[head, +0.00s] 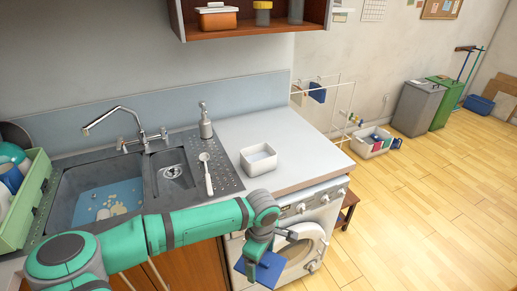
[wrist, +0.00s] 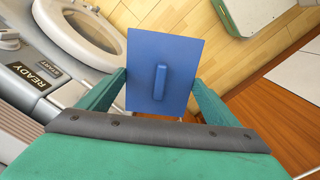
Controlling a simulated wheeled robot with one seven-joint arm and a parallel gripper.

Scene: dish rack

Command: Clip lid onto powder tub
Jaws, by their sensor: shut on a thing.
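A flat blue lid (head: 262,272) with a raised bar handle is held in my gripper (head: 262,248), in front of the washing machine and below counter height. In the wrist view the lid (wrist: 170,52) sits between the two fingers of my gripper (wrist: 160,80), which press on its side edges. The handle faces the wrist camera. An open white tub (head: 258,162), squarish and without a cover, stands upright on the counter, right of the sink and beyond my gripper. The lid and the tub are well apart. The lid's far side is hidden.
The counter (head: 300,150) around the tub is clear. A soap dispenser (head: 205,122) and a white spoon-like scoop (head: 207,175) are to its left, by the sink (head: 105,195). A wall shelf (head: 250,27) hangs above. The washing machine (head: 300,245) is behind the lid.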

